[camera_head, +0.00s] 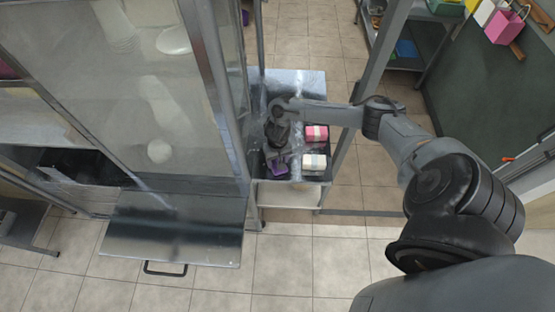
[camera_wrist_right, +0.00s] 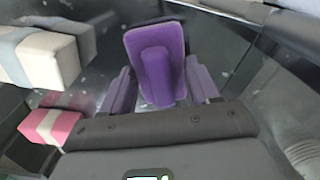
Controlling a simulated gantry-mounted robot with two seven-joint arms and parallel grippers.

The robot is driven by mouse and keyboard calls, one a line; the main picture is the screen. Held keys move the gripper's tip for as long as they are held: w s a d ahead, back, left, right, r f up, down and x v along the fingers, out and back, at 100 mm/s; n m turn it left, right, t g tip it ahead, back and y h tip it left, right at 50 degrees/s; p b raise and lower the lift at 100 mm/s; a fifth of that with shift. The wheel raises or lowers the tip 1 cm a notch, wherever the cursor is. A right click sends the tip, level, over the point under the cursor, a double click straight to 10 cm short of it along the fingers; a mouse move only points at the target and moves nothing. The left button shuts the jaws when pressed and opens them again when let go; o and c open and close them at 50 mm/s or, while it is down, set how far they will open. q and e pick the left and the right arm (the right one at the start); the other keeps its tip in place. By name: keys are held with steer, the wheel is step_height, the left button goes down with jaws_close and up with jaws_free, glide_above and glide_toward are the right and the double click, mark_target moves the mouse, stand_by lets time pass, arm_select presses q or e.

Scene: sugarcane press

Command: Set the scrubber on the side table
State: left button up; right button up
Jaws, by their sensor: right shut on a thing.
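The purple scrubber (camera_head: 278,167) is at the front left of a small metal side table (camera_head: 312,82). My right gripper (camera_head: 277,154) is shut on it, low over the table top. In the right wrist view the scrubber (camera_wrist_right: 157,62) sits between the two fingers, with its raised ridge showing. I cannot tell whether the scrubber touches the table. My left gripper is not in view.
A pink-and-white block (camera_head: 316,133) and a whitish block (camera_head: 314,162) lie on the table just right of my gripper. A tall glass-panelled cabinet (camera_head: 150,90) stands close on the left. The far end of the table top is bare.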

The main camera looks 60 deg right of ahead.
steer(key=o, duration=1)
steer(key=shift+f, duration=0.1)
step_height(320, 180, up, 12)
steer(key=shift+r+p, duration=0.15)
steer(key=shift+p, duration=0.95)
